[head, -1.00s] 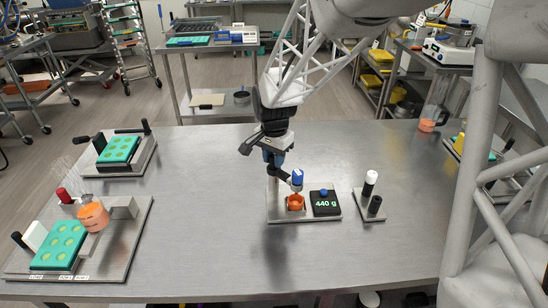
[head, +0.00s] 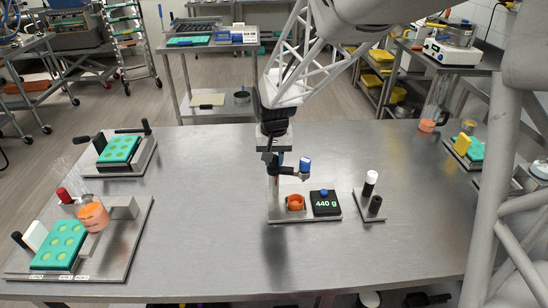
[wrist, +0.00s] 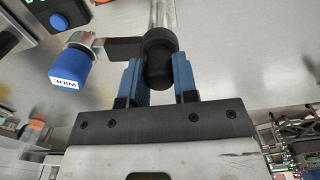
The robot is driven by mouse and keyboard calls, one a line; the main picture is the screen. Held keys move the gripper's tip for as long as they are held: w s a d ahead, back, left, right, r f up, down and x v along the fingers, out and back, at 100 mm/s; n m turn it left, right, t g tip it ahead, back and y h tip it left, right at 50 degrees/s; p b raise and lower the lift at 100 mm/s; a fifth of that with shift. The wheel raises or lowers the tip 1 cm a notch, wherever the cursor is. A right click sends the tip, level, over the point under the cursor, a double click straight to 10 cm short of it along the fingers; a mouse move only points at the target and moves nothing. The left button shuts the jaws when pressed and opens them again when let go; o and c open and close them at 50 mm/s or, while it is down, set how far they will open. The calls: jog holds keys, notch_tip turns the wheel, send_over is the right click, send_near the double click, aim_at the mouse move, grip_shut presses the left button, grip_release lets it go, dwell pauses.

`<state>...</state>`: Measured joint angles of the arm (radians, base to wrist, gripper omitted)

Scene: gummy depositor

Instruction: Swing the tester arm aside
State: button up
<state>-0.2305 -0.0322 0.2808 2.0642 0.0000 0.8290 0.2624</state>
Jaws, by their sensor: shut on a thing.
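The tester stands on a metal base plate (head: 280,216) near the middle of the table. Its black swing arm (wrist: 125,47) reaches from a metal post to a head with a blue cap (head: 305,163). In the wrist view the blue cap (wrist: 68,68) carries a label that reads "WIDE". My gripper (wrist: 158,75) is shut on the black knob (wrist: 159,58) at the arm's post end. In the head view my gripper (head: 271,163) covers much of the knob. The orange cup (head: 296,202) sits on the plate, and the tester head is behind and slightly right of it.
A black scale display (head: 326,204) reading 440 g is right of the cup. A stand (head: 370,196) with a white-topped black piece is farther right. Teal-mould stations (head: 120,230) fill the table's left. The table is clear between them and in front.

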jog(key=n, duration=0.6)
jog(key=shift+n, duration=0.4)
jog(key=o, duration=0.9)
jog(key=shift+r, duration=0.1)
jog(key=shift+r, duration=3.8)
jog(key=shift+s, duration=0.1)
